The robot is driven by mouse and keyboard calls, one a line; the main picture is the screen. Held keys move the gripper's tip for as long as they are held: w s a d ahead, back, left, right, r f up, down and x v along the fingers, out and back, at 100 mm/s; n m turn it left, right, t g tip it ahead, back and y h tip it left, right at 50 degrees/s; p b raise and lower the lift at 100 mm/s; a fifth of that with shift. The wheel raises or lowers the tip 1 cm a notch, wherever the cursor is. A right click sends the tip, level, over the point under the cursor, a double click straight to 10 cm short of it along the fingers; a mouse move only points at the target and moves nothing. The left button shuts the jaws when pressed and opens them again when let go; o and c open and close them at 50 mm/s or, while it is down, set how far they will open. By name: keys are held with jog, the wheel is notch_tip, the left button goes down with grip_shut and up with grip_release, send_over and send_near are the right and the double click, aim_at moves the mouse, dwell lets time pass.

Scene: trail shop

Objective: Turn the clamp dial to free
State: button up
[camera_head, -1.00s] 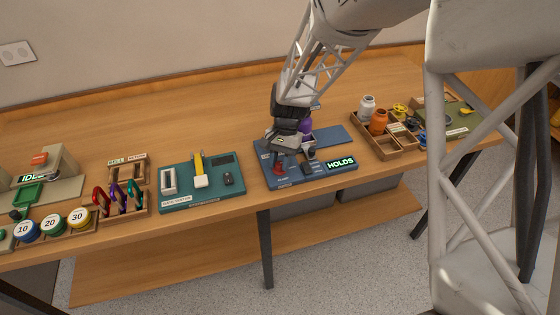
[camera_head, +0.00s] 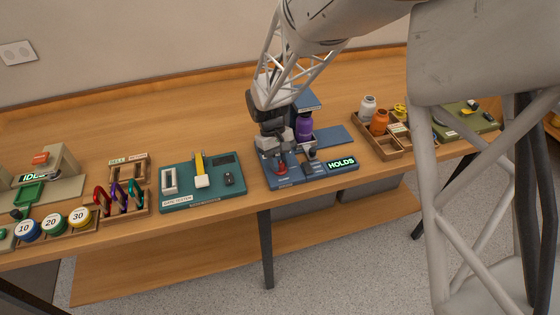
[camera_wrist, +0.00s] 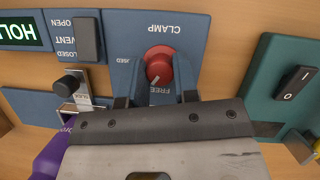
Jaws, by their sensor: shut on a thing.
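The clamp dial (camera_wrist: 159,62) is a round red knob on a blue panel marked CLAMP (camera_wrist: 180,28). It also shows in the head view (camera_head: 281,169). My gripper (camera_wrist: 158,88) is shut on the dial, with a finger on each side of it. The dial's white mark points down and slightly left in the wrist view, towards the FREE label (camera_wrist: 160,91). The other label, left of the dial, is partly cut off by a finger.
A vent slider (camera_wrist: 86,39) and a black knob (camera_wrist: 68,85) sit beside the dial. A purple bottle (camera_head: 304,126) stands just behind. A teal tester with a rocker switch (camera_wrist: 296,83) is on the other side. A wooden tray (camera_head: 376,145) holds bottles at right.

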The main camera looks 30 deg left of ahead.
jog(key=n+t, duration=0.2)
jog(key=n, duration=0.4)
jog(key=shift+s, duration=0.1)
dwell(0.5)
jog(key=o, duration=0.9)
jog(key=shift+v, duration=3.9)
jog(key=shift+s+a, duration=0.15)
